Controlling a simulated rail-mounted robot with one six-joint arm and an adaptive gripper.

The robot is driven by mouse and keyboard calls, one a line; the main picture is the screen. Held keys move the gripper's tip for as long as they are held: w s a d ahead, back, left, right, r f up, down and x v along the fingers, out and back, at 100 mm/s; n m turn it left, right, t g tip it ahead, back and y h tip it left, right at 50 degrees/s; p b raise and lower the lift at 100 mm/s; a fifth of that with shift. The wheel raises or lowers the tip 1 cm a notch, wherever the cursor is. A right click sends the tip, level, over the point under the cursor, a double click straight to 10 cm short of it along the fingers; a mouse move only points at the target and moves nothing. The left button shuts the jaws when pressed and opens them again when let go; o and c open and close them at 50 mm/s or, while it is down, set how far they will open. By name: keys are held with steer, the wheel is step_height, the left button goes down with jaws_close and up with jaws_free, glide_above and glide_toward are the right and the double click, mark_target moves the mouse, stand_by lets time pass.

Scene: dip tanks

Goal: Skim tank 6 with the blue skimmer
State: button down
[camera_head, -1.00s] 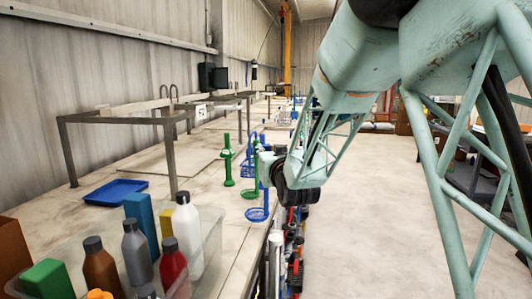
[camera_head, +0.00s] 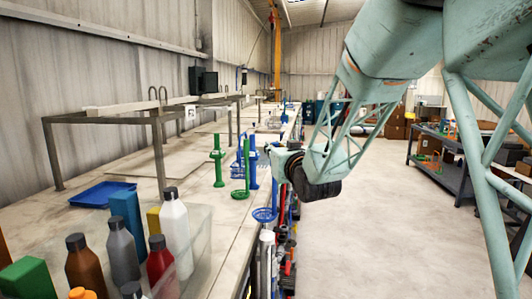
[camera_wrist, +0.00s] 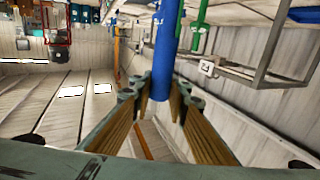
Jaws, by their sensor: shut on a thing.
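The blue skimmer has a round shallow bowl (camera_head: 264,215) hanging at the bench's right edge in the head view. Its blue handle (camera_wrist: 167,40) passes between my fingers in the wrist view. My gripper (camera_wrist: 160,95) is shut on this handle; in the head view its fingers are small and partly hidden by the wrist. A green skimmer (camera_head: 246,165) and a blue upright holder (camera_head: 253,168) stand just left of my gripper. I cannot make out which tank is tank 6; the sign (camera_head: 191,112) on a frame is too small to read surely.
A green upright holder (camera_head: 217,165) stands further left on the bench. A clear bin (camera_head: 200,235) of bottles is in front, with a blue tray (camera_head: 102,194) behind it. Metal frames (camera_head: 160,150) stand over the bench. The floor (camera_head: 370,220) on the right is open.

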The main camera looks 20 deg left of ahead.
steer(key=w+d+b, duration=0.1)
steer(key=d+b, duration=0.2)
steer(key=d, duration=0.6)
steer(key=shift+d, duration=0.25)
steer(key=w+d+f+m+t+h, duration=0.2)
steer(key=d+f+m+h, duration=0.4)
steer(key=d+f, duration=2.4)
steer(key=w+d+h, duration=0.1)
steer(key=d+h, duration=0.2)
steer(key=shift+d+f, duration=0.3)
steer(key=shift+f, duration=0.1)
